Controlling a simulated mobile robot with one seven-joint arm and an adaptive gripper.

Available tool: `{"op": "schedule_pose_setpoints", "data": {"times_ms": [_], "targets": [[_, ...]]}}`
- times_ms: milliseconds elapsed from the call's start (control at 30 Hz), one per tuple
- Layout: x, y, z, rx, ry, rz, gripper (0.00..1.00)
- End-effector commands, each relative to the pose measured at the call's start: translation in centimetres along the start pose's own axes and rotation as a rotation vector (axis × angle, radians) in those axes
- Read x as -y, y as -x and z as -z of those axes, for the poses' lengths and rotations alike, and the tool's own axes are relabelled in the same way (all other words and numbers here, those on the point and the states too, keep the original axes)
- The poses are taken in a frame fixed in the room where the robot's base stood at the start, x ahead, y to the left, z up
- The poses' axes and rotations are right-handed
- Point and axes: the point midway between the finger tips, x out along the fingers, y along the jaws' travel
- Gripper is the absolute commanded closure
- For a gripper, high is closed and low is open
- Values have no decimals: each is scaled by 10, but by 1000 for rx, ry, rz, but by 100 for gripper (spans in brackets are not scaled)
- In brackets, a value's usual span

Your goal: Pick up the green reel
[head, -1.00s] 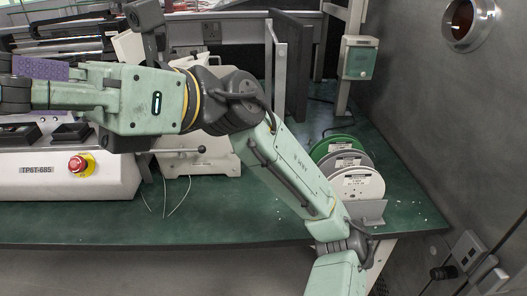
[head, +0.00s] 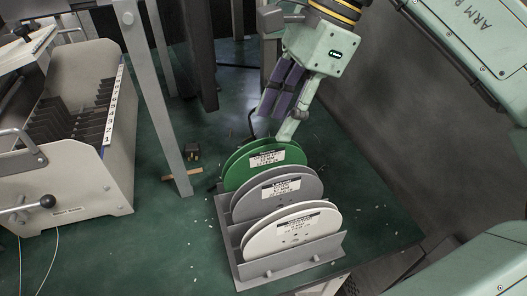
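The green reel (head: 250,176) stands upright in the rear slot of a grey rack (head: 338,240), with a white label on its face. A grey reel (head: 245,207) stands in front of it and hides its lower part. My gripper (head: 279,124) points down just above and behind the green reel's top edge, with purple pads on its fingers. Its lower tip overlaps the reel's top rim in the head view, and I cannot tell if they touch. The fingers overlap in this view, so their gap is unclear.
A white reel (head: 265,240) stands at the front of the rack. A grey post (head: 157,100) rises left of the rack, with a small dark block (head: 192,152) beside it. A beige machine (head: 100,185) stands at left. The green bench right of the rack is clear.

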Motion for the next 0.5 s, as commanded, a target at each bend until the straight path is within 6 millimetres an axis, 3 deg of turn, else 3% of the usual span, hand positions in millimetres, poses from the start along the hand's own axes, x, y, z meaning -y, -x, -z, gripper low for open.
{"op": "schedule_pose_setpoints", "data": {"times_ms": [300,500], "targets": [[-2,-45,2,-7,-3,-4,61],[-2,-60,2,-7,-4,-4,61]]}}
